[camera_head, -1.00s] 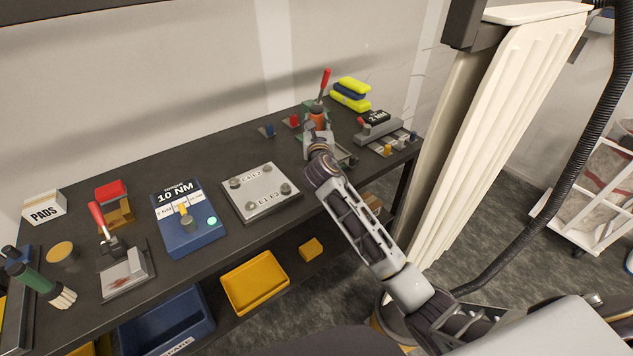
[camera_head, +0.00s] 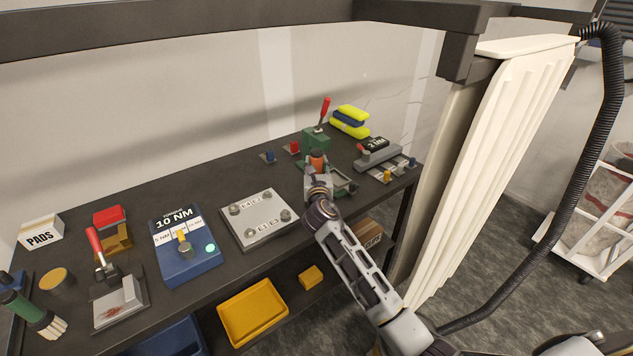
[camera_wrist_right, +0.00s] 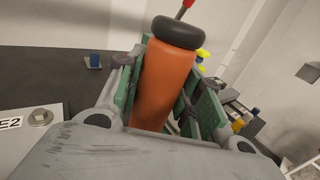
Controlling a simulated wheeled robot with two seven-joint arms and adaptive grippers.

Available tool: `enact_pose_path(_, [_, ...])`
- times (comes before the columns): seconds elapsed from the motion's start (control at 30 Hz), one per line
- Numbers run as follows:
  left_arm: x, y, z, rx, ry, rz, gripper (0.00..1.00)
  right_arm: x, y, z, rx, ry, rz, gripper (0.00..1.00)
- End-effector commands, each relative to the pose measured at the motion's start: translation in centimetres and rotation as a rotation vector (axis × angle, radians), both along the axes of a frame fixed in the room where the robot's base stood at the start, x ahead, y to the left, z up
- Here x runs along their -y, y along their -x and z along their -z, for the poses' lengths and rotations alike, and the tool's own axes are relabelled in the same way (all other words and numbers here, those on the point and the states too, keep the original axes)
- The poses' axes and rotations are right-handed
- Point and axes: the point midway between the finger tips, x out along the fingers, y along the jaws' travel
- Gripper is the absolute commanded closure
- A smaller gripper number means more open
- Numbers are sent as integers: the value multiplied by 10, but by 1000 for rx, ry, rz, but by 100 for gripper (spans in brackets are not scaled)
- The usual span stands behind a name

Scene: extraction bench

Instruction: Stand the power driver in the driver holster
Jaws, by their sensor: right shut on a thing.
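The power driver shows as an orange body (camera_head: 317,161) at the far right part of the bench. In the right wrist view its orange body (camera_wrist_right: 163,88) stands nearly upright, a little tilted, with a black rounded top. Green surfaces flank the driver in the right wrist view. My left gripper is not in view.
A grey plate (camera_head: 257,219) and a blue 10 NM box (camera_head: 186,250) stand to the left. A grey 2 NM unit (camera_head: 378,156) stands at right. A cream panel (camera_head: 500,150) rises beyond the bench end.

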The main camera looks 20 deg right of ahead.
Motion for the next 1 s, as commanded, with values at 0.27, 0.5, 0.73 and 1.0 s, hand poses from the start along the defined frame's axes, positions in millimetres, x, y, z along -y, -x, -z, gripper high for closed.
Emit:
enact_pose_path(0.27, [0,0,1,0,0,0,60,0,0,11,4,-1,0,88])
enact_pose_path(0.5, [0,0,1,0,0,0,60,0,0,11,4,-1,0,88])
enact_pose_path(0.73, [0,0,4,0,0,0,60,0,0,28,1,-1,0,88])
enact_pose_path(1.0, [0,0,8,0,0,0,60,0,0,48,3,1,0,88])
